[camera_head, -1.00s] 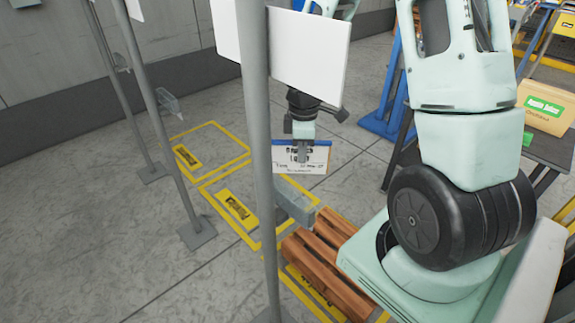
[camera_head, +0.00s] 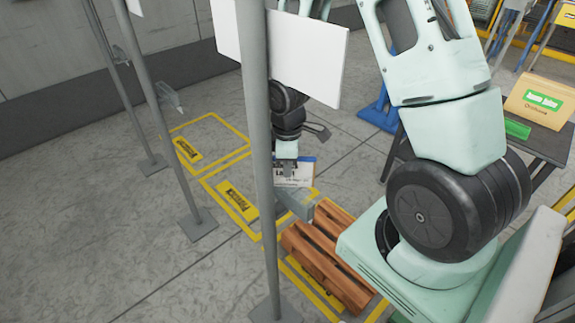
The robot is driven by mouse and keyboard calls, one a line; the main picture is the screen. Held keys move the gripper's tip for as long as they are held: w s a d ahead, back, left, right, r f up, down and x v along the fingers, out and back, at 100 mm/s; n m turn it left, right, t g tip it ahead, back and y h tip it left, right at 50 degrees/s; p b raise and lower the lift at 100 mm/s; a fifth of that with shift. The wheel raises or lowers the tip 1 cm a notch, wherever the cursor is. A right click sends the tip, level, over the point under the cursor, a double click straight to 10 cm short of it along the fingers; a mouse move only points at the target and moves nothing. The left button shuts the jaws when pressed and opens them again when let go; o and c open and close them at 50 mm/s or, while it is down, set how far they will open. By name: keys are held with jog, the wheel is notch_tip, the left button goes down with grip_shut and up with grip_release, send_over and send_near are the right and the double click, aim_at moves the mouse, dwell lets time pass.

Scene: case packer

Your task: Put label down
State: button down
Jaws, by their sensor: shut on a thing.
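My gripper (camera_head: 287,168) is shut on the label (camera_head: 299,173), a white card with a blue top edge and small dark print. The gripper and a grey post part cover some of the label. It hangs in front of the gripper, above the yellow-marked floor and behind the wooden pallet in the picture. I cannot tell whether the label touches anything below it.
A grey post (camera_head: 253,150) with a white panel (camera_head: 305,60) stands close in front of my arm. A wooden pallet (camera_head: 318,262) lies by my base. A dark table (camera_head: 545,147) holds a yellow carton (camera_head: 540,101) at right.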

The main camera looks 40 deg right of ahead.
jog(key=shift+f, duration=0.2)
jog(key=c, duration=1.6)
grip_release()
jog(key=shift+r, duration=0.15)
notch_tip(320, 180, up, 12)
jog(key=p, duration=1.1)
jog(key=shift+r, duration=0.15)
